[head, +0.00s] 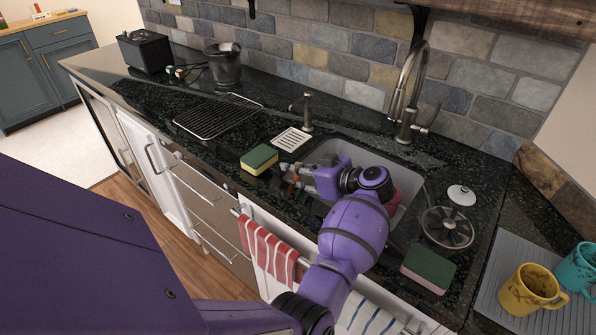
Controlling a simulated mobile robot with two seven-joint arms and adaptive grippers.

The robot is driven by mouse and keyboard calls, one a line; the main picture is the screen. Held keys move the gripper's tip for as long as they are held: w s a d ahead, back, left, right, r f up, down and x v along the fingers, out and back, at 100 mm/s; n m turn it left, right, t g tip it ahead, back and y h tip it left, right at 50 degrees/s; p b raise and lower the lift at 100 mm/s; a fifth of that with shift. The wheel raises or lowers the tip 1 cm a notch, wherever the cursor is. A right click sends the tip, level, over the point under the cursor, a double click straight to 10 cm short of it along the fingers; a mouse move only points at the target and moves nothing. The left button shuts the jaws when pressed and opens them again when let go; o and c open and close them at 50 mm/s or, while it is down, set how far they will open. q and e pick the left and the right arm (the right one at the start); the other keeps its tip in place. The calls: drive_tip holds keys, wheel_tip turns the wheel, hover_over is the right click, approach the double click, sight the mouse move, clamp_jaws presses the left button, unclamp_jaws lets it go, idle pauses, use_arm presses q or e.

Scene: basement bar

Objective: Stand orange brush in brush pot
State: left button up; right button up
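My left gripper (289,180) is at the left edge of the sink, low over the dark counter, with its fingers pointing left. A small orange-brown piece (294,178) shows at its fingers and may be part of the orange brush. The rest of it is hidden or too small to make out. I cannot tell whether the fingers are closed on it. A dark round pot (224,68) stands upright at the back of the counter, with something greyish at its top; it may be the brush pot. My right gripper is not in view.
A yellow-green sponge (259,159) and white dish (292,139) lie near the gripper. A soap pump (307,112) and tall faucet (408,95) stand behind. A black rack (218,116) lies toward the pot. Another sponge (428,269) and mugs (531,290) are right.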

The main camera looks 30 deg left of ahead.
use_arm(q)
drive_tip(key=shift+d, duration=0.1)
drive_tip(key=v, duration=1.2)
drive_tip(key=shift+r, duration=0.1)
idle(0.6)
